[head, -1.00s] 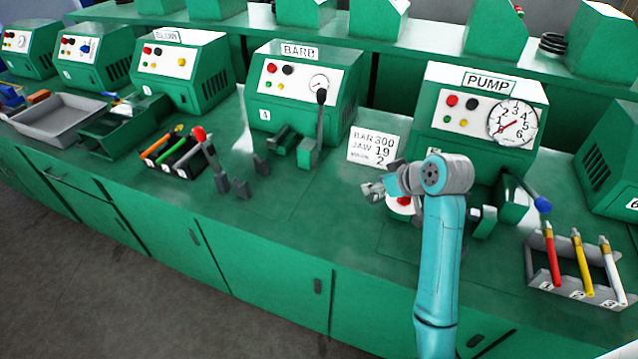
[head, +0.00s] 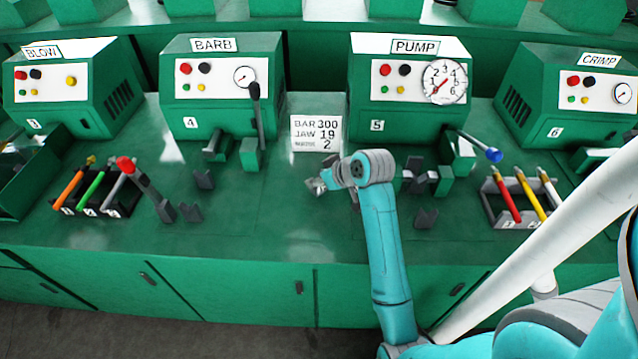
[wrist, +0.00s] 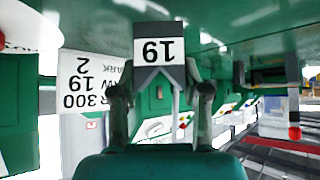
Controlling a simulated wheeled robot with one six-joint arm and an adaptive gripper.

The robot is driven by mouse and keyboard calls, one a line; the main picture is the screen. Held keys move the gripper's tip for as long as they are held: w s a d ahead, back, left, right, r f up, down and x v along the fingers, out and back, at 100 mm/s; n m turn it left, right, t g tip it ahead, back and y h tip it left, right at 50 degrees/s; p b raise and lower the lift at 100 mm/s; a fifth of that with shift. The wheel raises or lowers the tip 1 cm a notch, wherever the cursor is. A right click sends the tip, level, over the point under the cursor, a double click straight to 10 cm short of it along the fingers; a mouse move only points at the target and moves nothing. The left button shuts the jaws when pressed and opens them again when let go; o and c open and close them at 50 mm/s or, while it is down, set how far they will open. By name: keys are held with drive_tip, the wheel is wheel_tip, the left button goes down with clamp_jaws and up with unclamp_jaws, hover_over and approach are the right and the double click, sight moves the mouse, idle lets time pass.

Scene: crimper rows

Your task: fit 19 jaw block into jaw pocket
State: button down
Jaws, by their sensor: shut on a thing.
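The jaw block marked 19 (wrist: 158,52) is grey with a white label, and the number reads upside down in the wrist view. My gripper (wrist: 160,92) is shut on it, with one dark finger on either side. In the head view my gripper (head: 318,186) is over the bench, just below the sign (head: 316,134) reading BAR 300, JAW 19, 2. The block is too small there to tell from the fingers. I cannot tell which opening is the jaw pocket. The PUMP machine (head: 364,98) has dark and green jaw parts (head: 442,180) at its front, partly behind my arm.
The BARB machine (head: 215,130) stands left and the CRIMP machine (head: 545,120) right. Dark notched blocks (head: 204,180) (head: 426,218) are on the bench. Racks of coloured handles (head: 100,205) (head: 490,205) stand at both sides. The bench front (head: 270,225) is clear.

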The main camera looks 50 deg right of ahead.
drive_tip(key=shift+f, duration=1.1)
drive_tip(key=shift+f, duration=0.1)
drive_tip(key=c, duration=0.6)
unclamp_jaws()
